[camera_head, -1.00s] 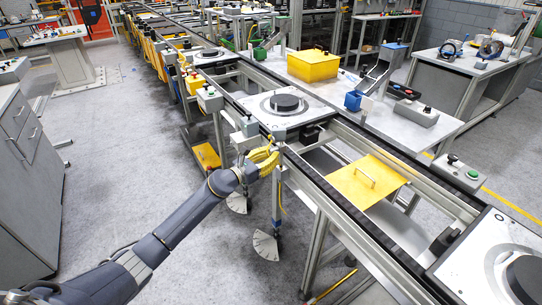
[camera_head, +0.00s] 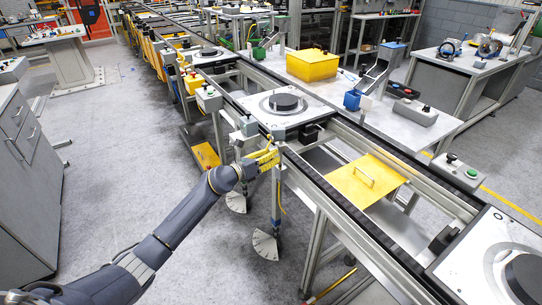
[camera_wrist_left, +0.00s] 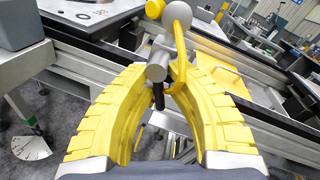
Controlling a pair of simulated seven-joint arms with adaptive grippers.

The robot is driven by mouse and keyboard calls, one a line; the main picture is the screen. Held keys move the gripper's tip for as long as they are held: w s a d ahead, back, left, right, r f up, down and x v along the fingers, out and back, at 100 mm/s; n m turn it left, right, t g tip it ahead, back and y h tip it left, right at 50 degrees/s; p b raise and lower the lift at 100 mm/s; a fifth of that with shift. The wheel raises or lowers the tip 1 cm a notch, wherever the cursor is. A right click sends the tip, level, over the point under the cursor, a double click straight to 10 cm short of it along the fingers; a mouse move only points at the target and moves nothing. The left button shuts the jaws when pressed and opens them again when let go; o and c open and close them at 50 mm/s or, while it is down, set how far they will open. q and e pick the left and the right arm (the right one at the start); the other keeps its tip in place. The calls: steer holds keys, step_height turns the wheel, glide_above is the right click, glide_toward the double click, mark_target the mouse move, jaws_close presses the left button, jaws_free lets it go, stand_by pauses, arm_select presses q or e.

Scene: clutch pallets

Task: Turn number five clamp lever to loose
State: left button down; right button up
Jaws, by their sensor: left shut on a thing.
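My left gripper (camera_head: 272,152), with yellow ribbed fingers, is at the near edge of the conveyor line, beside a grey clamp post. In the left wrist view, the gripper (camera_wrist_left: 160,76) is closed around the clamp lever (camera_wrist_left: 158,58), a grey cylinder with a dark rod below it. A grey ball (camera_wrist_left: 177,16) and a yellow curved bar stand just above the fingertips. The fingers hide part of the lever, and I cannot read a number on it. A fan-shaped scale plate (camera_head: 265,245) hangs below the line. My right gripper is not in view.
A pallet with a black disc (camera_head: 286,103) sits on the conveyor just beyond the gripper. A yellow plate with a handle (camera_head: 365,181) lies to the right. Another fan plate (camera_head: 237,202) hangs to the left.

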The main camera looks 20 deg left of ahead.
arm_select(q)
steer(key=n, duration=0.2)
steer(key=n+g, duration=0.1)
steer(key=n, duration=0.2)
steer(key=shift+s+r, duration=0.15)
steer(key=shift+r, duration=0.25)
steer(key=n, duration=0.3)
steer(key=n+g+h, duration=0.1)
steer(key=shift+s+d+r, duration=0.1)
steer(key=shift+r, duration=0.15)
steer(key=shift+n, duration=0.3)
steer(key=c, duration=1.5)
jaws_free()
steer(key=shift+d, duration=0.1)
steer(key=v, duration=1.2)
